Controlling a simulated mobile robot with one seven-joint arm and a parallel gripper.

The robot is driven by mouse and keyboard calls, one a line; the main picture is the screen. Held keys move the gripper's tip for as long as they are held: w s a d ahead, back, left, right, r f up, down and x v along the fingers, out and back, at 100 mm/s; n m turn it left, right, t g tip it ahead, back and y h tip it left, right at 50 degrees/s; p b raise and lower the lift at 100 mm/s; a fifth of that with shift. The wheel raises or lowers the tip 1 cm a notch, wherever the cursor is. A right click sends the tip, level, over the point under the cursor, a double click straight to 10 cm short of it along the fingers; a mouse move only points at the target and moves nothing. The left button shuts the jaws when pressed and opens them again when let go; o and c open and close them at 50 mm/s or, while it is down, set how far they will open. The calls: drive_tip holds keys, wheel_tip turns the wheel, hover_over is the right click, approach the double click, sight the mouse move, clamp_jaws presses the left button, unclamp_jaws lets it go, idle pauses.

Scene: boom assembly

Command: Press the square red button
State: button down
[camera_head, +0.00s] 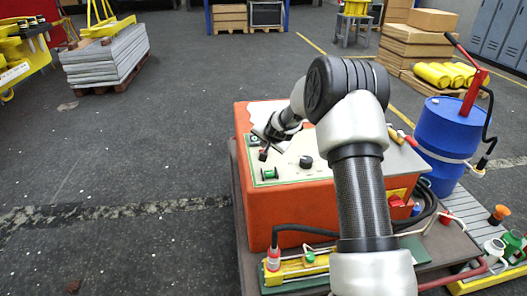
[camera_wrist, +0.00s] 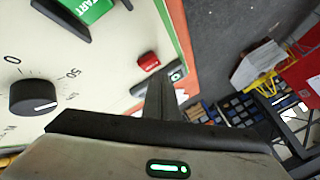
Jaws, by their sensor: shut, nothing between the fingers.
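The square red button (camera_wrist: 149,61) shows in the wrist view on a pale control panel (camera_wrist: 100,70), near the panel's green-striped edge. In the head view I cannot make it out clearly near my gripper. My gripper (camera_wrist: 162,98) is shut and empty, its dark fingers pointing up the wrist picture toward the panel. The fingertips appear just below and right of the red button; I cannot tell whether they touch anything. In the head view my gripper (camera_head: 264,153) is over the far left part of the orange box's (camera_head: 288,210) top panel.
A green START button (camera_wrist: 92,8), a black dial (camera_wrist: 33,97) and a small black switch with a green mark (camera_wrist: 174,77) sit around the red button. A blue barrel (camera_head: 445,135) with a red pump stands right of the box. Open floor lies to the left.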

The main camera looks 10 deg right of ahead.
drive_tip(key=shift+r, duration=0.1)
drive_tip(key=shift+r+p, duration=1.35)
drive_tip(key=shift+r, duration=1.15)
